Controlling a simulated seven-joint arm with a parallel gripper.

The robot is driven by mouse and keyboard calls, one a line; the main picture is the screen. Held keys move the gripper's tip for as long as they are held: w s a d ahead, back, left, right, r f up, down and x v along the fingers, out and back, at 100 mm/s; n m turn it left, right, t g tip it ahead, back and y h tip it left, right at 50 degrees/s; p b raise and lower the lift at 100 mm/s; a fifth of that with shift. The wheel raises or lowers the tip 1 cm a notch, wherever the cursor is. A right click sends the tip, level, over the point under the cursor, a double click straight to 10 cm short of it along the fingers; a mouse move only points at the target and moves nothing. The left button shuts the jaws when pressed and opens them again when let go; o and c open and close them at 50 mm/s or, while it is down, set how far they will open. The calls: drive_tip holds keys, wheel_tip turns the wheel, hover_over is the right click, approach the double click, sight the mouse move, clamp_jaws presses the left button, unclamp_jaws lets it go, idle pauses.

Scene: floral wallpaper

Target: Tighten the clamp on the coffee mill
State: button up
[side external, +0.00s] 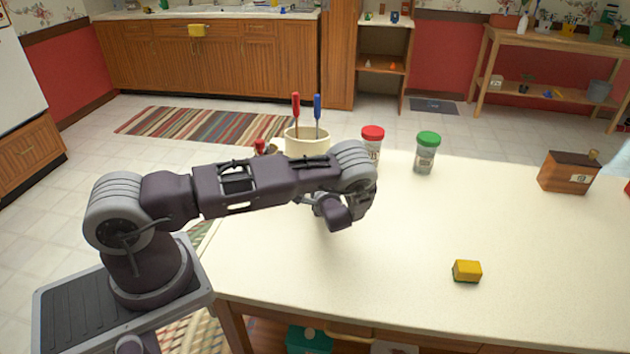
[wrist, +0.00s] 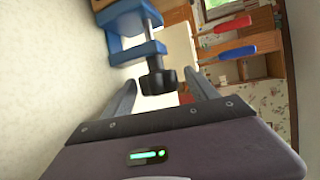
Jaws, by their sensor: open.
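The clamp (wrist: 126,30) shows in the wrist view as a blue frame with a grey screw. The screw ends in a black knob (wrist: 158,80). My gripper (wrist: 163,88) is open, with one finger on each side of the knob and a visible gap on both sides. In the side external view, my wrist and gripper (side external: 337,213) are over the left part of the table, and the clamp is hidden behind my arm. I cannot identify the coffee mill with certainty; a small red-topped object (side external: 260,146) shows partly above my arm.
A cream crock (side external: 307,142) holds red and blue screwdrivers behind my arm. A red-lidded jar (side external: 372,143) and a green-lidded jar (side external: 427,154) stand near the table's far edge. A wooden box (side external: 568,172) is at right, a yellow-green sponge (side external: 467,271) in front. The table's middle (side external: 480,225) is clear.

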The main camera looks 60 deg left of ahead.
drive_tip(key=shift+a, duration=0.1)
drive_tip(key=shift+c, duration=0.5)
drive_tip(key=c, duration=1.3)
drive_tip(key=m+g+h, duration=0.1)
drive_tip(key=g+h, duration=0.1)
drive_tip(key=h, duration=0.1)
drive_tip(key=m+g+h, duration=0.1)
drive_tip(key=g+h, duration=0.1)
drive_tip(key=h, duration=0.1)
drive_tip(key=shift+w+a+g, duration=0.1)
drive_tip(key=shift+g, duration=0.2)
drive_tip(key=g+h, duration=0.2)
drive_tip(key=h, duration=0.1)
drive_tip(key=shift+m, duration=0.4)
drive_tip(key=shift+m+g+h, duration=0.3)
drive_tip(key=shift+g+h, duration=0.6)
drive_tip(key=shift+g, duration=0.1)
drive_tip(key=shift+g, duration=0.3)
